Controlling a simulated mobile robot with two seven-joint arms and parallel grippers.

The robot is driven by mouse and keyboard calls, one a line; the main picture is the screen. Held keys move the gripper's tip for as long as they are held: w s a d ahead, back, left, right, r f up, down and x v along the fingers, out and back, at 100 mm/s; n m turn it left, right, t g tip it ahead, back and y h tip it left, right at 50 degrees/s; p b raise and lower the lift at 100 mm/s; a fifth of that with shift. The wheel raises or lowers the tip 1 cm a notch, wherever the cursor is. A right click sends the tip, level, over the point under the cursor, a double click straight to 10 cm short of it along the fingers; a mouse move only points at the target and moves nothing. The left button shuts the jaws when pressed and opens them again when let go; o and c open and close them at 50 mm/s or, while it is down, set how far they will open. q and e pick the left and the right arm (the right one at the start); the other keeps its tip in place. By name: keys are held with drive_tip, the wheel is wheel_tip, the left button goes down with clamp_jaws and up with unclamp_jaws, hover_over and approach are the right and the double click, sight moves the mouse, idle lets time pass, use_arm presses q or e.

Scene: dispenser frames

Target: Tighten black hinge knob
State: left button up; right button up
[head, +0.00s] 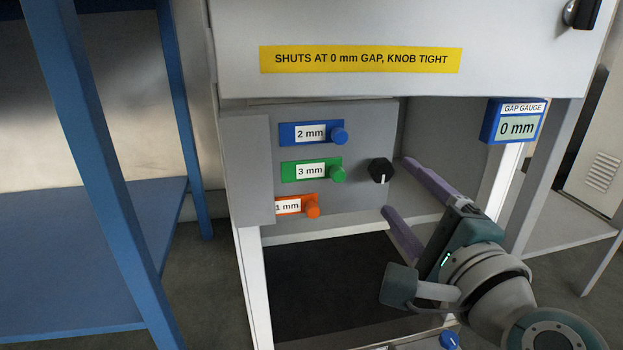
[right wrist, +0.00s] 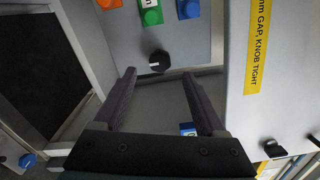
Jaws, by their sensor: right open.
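The black knob (head: 380,171) is on the grey panel, to the right of the green 3 mm tag. Its white mark points down in the head view. The knob also shows in the right wrist view (right wrist: 159,61), ahead of and between the two fingertips. My right gripper (head: 396,187) is open and empty, its purple fingers pointing at the panel. It also shows in the right wrist view (right wrist: 159,75). The fingertips appear short of the knob, not around it. The gap gauge (head: 516,122) reads 0 mm. My left gripper is not in view.
Blue 2 mm (head: 298,133), green 3 mm (head: 300,171) and orange 1 mm (head: 288,206) tags with knobs sit left of the black knob. A yellow sign (head: 360,59) is on the cover above. A blue frame (head: 115,180) stands left. Another black knob (head: 582,13) is top right.

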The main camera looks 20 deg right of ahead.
drive_tip(key=v, duration=0.4)
drive_tip(key=shift+s, duration=0.15)
drive_tip(key=shift+r+p, duration=0.1)
drive_tip(key=shift+p, duration=0.2)
